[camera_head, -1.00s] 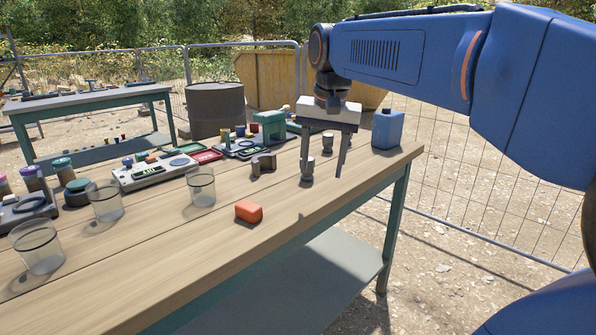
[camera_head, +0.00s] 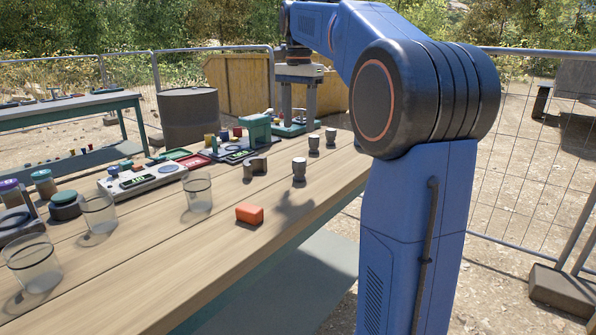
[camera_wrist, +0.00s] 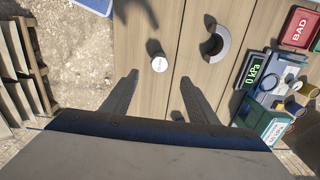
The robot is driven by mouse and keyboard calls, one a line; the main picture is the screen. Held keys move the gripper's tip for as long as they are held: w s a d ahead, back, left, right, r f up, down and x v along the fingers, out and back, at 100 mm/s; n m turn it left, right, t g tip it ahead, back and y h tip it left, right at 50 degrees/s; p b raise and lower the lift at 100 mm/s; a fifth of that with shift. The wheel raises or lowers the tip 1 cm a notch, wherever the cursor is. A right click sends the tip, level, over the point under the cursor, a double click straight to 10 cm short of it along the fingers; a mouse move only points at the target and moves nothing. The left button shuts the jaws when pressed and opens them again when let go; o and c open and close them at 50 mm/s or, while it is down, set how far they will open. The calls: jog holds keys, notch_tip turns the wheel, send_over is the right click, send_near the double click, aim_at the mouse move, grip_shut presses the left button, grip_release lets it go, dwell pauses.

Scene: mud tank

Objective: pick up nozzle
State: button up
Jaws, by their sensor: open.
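Three small grey cup-like pieces, which look like nozzles, stand upright on the wooden table: one nearer (camera_head: 299,168), one in the middle (camera_head: 314,143) and one farther (camera_head: 331,137). My gripper (camera_head: 298,117) is at the table's far end, pointing down, open and empty, with its fingers apart. In the wrist view, my gripper (camera_wrist: 159,85) has one pale round-topped piece (camera_wrist: 159,63) in line with the gap, slightly beyond the fingertips. I cannot tell which of the three it is. A dark shape (camera_wrist: 177,116) between the fingers is partly hidden by the gripper body.
A grey C-shaped part (camera_head: 255,166), an orange block (camera_head: 249,213) and clear cups (camera_head: 198,192) are on the table (camera_head: 200,270). A teal device (camera_head: 256,130) and a gauge with display (camera_wrist: 252,70) stand close to the gripper. The table's front middle is free.

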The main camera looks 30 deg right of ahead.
aim_at(299, 160)
notch_tip(299, 160, down, 15)
jog(key=shift+d+r, duration=0.1)
jog(key=shift+d, duration=0.05)
dwell(0.5)
jog(key=c, duration=1.1)
